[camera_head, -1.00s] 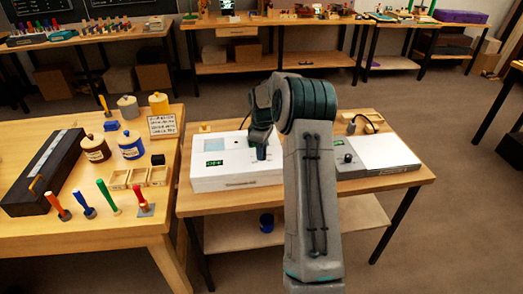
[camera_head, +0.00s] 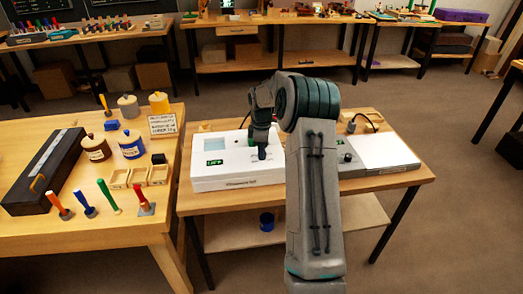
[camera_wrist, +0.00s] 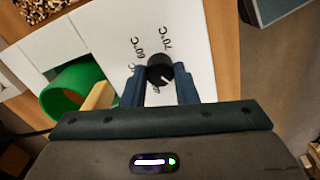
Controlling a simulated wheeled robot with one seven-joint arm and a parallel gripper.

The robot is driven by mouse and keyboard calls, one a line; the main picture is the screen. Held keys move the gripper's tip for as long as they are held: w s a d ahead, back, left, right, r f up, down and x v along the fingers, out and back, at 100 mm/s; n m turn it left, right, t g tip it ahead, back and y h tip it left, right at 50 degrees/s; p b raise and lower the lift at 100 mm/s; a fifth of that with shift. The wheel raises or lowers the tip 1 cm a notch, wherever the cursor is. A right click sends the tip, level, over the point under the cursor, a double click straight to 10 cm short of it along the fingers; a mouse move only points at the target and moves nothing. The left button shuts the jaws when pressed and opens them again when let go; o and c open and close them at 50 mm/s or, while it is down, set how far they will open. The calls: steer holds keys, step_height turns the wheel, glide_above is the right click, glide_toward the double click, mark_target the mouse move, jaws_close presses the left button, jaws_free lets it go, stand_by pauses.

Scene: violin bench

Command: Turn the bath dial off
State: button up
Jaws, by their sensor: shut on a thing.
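The bath is a white box (camera_head: 238,172) on the small middle bench, with a pale window in its top and a small green display (camera_head: 214,145). In the wrist view its dial (camera_wrist: 160,68) is a round black knob with a white pointer line. Marks of 60°C and 70°C are printed beside it; other marks are partly hidden by a finger. My gripper (camera_wrist: 160,86) is shut on the dial, one blue-grey finger on each side. In the head view my gripper (camera_head: 262,150) reaches down to the box's top right, and the dial is hidden there.
A second white device (camera_head: 385,152) with a dark control panel (camera_head: 347,158) stands right of my arm. A wooden table (camera_head: 120,222) at left carries jars, coloured-handled tools and a long black case (camera_head: 45,170). A green ring (camera_wrist: 75,90) shows left of the dial.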

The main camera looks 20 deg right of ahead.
steer(key=o, duration=1)
steer(key=shift+r, duration=0.1)
step_height(320, 180, up, 14)
steer(key=shift+f+b, duration=0.1)
steer(key=shift+b, duration=0.3)
